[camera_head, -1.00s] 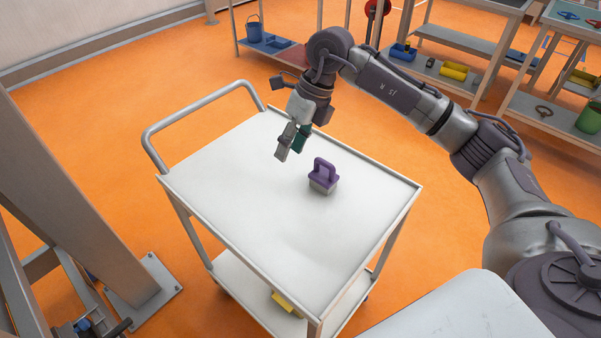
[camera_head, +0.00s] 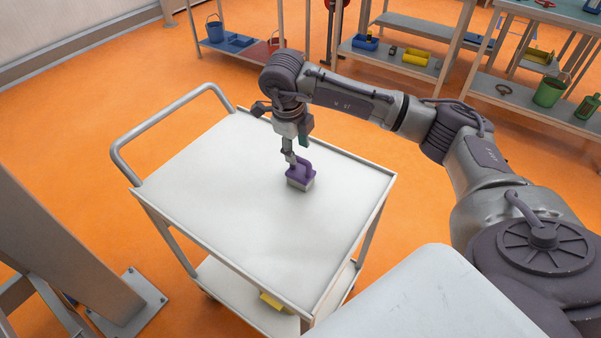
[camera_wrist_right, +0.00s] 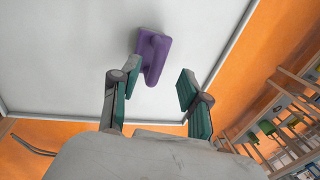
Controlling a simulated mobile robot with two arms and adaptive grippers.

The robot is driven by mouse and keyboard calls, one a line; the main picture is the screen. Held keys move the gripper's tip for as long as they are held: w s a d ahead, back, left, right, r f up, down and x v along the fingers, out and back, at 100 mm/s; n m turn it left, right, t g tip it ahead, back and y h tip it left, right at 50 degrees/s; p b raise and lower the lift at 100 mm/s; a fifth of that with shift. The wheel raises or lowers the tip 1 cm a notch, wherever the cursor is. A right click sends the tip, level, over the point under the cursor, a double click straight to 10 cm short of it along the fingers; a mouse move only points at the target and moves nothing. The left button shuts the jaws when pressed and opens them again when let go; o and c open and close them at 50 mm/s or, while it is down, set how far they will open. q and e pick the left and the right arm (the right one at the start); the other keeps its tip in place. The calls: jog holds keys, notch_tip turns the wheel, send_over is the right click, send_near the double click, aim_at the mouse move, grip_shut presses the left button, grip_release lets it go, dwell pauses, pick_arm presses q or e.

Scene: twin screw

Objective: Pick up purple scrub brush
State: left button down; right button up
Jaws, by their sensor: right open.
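The purple scrub brush (camera_head: 300,175) stands upright on the white top of the cart (camera_head: 230,190), handle up, with a pale block below. In the right wrist view the purple brush (camera_wrist_right: 153,55) lies ahead of and between the two spread fingers. My right gripper (camera_head: 297,157) is just above and behind the brush in the head view; one finger overlaps the handle's left side there. In the right wrist view my right gripper (camera_wrist_right: 152,90) is open, with green pads and nothing held. Contact with the handle cannot be told. My left gripper is not in view.
The rest of the cart top is bare. A grey push handle (camera_head: 165,125) rises at its left end. A yellow item (camera_head: 272,301) lies on the lower shelf.

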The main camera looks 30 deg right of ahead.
aim_at(298, 158)
jog(key=f, duration=0.3)
jog(key=f+p, duration=0.1)
jog(key=shift+d+f, duration=0.35)
grip_shut()
